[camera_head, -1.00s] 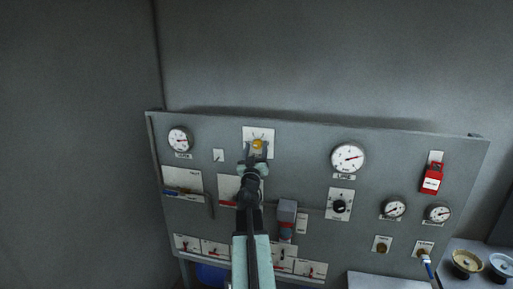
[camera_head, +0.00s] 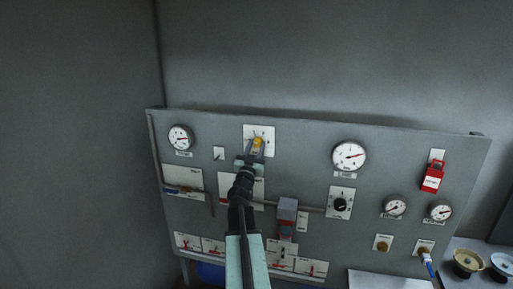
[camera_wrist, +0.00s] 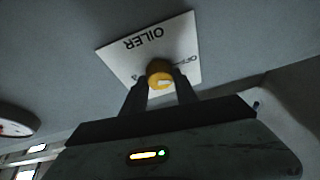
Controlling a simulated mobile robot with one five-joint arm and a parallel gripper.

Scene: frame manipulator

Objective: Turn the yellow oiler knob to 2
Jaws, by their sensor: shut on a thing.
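The yellow oiler knob (camera_head: 257,144) sits on a white plate (camera_head: 248,131) at the upper left of the grey panel. In the wrist view the same knob (camera_wrist: 160,72) is on the plate (camera_wrist: 124,56) marked OILER, which appears upside down and tilted. My gripper (camera_head: 257,149) reaches up to the knob from below. In the wrist view its two dark fingers (camera_wrist: 160,84) are on either side of the knob, shut on it. The fingers hide part of the plate's scale, so I cannot read the knob's setting.
The grey panel (camera_head: 300,150) carries gauges, including a large one (camera_head: 349,156), a black knob (camera_head: 340,204), and a red box (camera_head: 432,177). A grey-and-red device (camera_head: 287,216) stands out right of my arm. Bowls (camera_head: 468,262) stand at lower right.

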